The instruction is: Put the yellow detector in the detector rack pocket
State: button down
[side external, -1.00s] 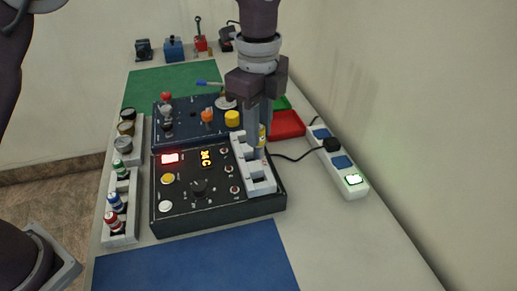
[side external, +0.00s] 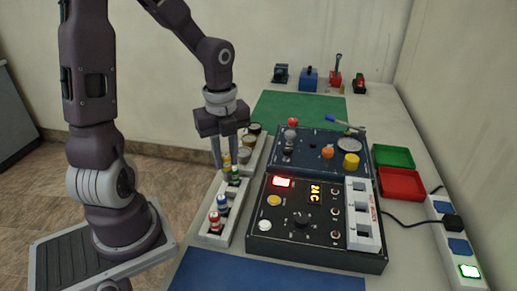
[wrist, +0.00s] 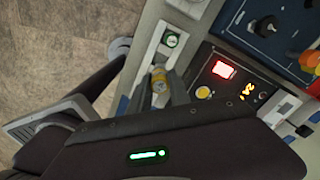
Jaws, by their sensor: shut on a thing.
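My gripper (side external: 227,165) is shut on the yellow detector (side external: 227,160), a small upright cylinder. The gripper points down over the grey detector rack (side external: 208,237) at the left of the bench. A green detector (side external: 236,180), a blue detector (side external: 222,206) and a red detector (side external: 214,225) stand in this rack. The pocket itself is hidden.
The black control panel (side external: 285,248) with lit displays stands right of the rack. Its white slotted holder (side external: 362,241) shows empty slots. A second rack with jars (side external: 249,141) lies behind.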

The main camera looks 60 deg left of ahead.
aim_at(228, 179)
jog(key=shift+f, duration=2.55)
jog(key=shift+f, duration=0.25)
jog(key=shift+f, duration=1.4)
jog(key=c, duration=1.1)
grip_release()
